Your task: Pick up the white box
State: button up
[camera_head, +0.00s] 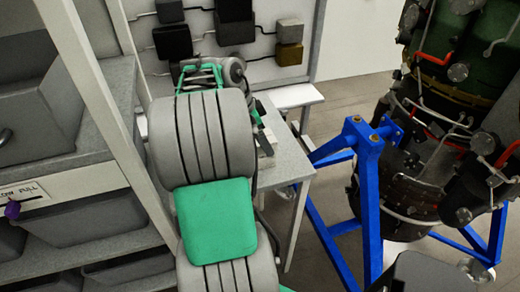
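I cannot make out a white box for certain.
Grey shelves with bins (90,210) stand close on the left. A wall panel (270,70) with several dark and tan boxes is behind the table. A blue stand (368,190) carrying a turbine (425,150) is on the right. Some floor shows between the table and stand.

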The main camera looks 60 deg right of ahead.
aim_at(264, 162)
jog(key=x, duration=0.2)
jog(key=p+x, duration=0.1)
jog(key=x, duration=0.2)
jog(key=shift+w+f, duration=0.25)
jog(key=shift+f, duration=0.2)
grip_shut()
dwell(0.5)
